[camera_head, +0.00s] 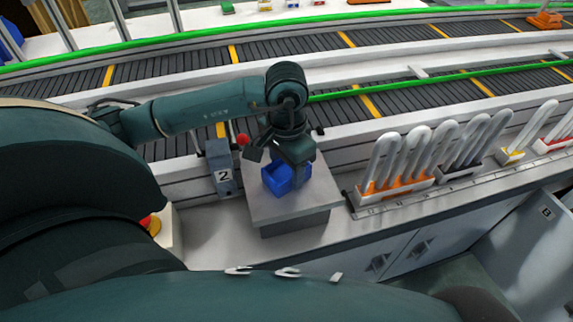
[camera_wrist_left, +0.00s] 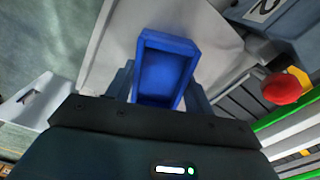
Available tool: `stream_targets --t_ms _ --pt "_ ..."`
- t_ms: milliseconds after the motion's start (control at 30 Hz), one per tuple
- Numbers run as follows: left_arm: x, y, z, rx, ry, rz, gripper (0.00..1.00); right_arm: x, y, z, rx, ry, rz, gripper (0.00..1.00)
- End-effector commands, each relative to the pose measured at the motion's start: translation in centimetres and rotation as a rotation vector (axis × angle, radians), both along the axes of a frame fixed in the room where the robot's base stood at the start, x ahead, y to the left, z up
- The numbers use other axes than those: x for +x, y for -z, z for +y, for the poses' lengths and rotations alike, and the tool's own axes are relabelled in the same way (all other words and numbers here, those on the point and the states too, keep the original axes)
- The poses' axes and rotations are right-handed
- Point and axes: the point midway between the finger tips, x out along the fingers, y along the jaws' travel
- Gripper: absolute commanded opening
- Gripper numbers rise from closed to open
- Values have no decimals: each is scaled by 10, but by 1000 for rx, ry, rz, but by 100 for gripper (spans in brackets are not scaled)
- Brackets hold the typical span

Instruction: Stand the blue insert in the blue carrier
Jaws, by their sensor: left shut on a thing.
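My left gripper (camera_head: 297,165) points down over a grey block-like stand on the counter. It is shut on a blue, open-topped, box-like piece, which I take to be the blue insert (camera_head: 277,179). In the left wrist view the blue piece (camera_wrist_left: 163,70) sits between the two fingers, its hollow side facing the camera. In the head view the piece is low over or on the stand's top; I cannot tell whether it touches. I cannot make out a separate blue carrier, and the gripper hides part of this spot. My right gripper is not in view.
The grey stand (camera_head: 290,212) has a bare light top around the blue piece. A post marked 2 (camera_head: 222,165) with a red knob (camera_head: 243,139) stands close on its left. A conveyor (camera_head: 400,98) runs behind.

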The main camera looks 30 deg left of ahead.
Motion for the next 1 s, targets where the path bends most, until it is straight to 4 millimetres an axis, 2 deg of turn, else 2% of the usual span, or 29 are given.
stream_targets --t_ms 200,233,500,867,1000 --pt "0 5 0 0 0 -1 21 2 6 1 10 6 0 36" --pt "0 4 0 0 0 0 53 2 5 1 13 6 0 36" --pt "0 3 0 0 0 1 74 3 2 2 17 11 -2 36" --pt "0 -5 0 0 0 -1 74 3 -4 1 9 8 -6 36" --pt "1 -29 0 1 1 -7 74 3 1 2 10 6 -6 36"
